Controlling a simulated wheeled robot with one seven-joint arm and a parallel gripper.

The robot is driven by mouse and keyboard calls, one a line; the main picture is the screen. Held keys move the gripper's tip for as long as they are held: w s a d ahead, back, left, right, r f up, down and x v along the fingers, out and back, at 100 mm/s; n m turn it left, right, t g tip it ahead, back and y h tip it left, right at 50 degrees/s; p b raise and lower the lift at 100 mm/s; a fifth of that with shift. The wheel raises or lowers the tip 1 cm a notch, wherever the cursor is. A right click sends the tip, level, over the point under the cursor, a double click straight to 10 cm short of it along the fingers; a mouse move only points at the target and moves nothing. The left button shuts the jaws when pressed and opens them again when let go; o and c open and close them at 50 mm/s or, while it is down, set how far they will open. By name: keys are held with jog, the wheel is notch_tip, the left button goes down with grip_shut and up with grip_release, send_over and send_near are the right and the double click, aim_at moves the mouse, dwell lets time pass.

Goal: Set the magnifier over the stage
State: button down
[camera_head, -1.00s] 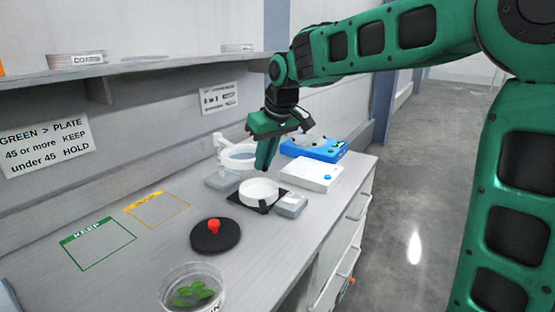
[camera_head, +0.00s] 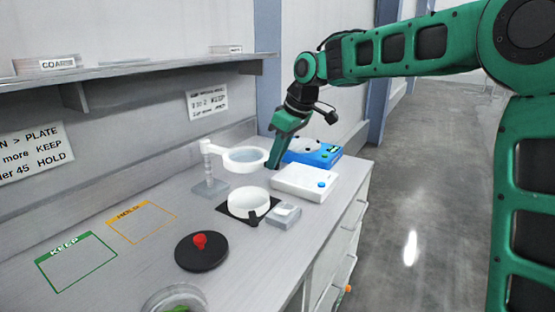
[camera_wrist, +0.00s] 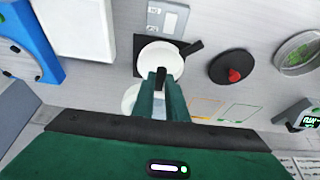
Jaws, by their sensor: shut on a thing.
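The magnifier (camera_head: 261,152) is a white ring with a clear lens on an arm from a white post with a grey base. My gripper (camera_head: 273,163) is shut at the right side of its ring, the fingers pointing down. The stage is a round white dish (camera_head: 249,204) on a black square, in front of and below the ring. In the wrist view the dish (camera_wrist: 160,57) lies just beyond my fingertips (camera_wrist: 160,74). A small dark piece shows between them, and the fingers partly hide the ring (camera_wrist: 129,98).
A white box (camera_head: 304,180) and a blue device (camera_head: 325,155) stand right of the magnifier. A small grey block (camera_head: 284,216) sits by the stage. A black disc with a red knob (camera_head: 200,241) and a clear bowl (camera_head: 172,300) are nearer. The KEEP outline (camera_head: 76,262) is empty.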

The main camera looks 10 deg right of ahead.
jog(key=shift+w+d+r, duration=0.1)
jog(key=shift+w+r, duration=0.05)
jog(key=shift+w, duration=0.15)
jog(key=c, duration=1.8)
grip_release()
jog(key=shift+w, duration=0.1)
jog(key=shift+o, duration=0.2)
jog(key=v, duration=1)
jog(key=shift+r, duration=0.15)
jog(key=shift+d, duration=0.2)
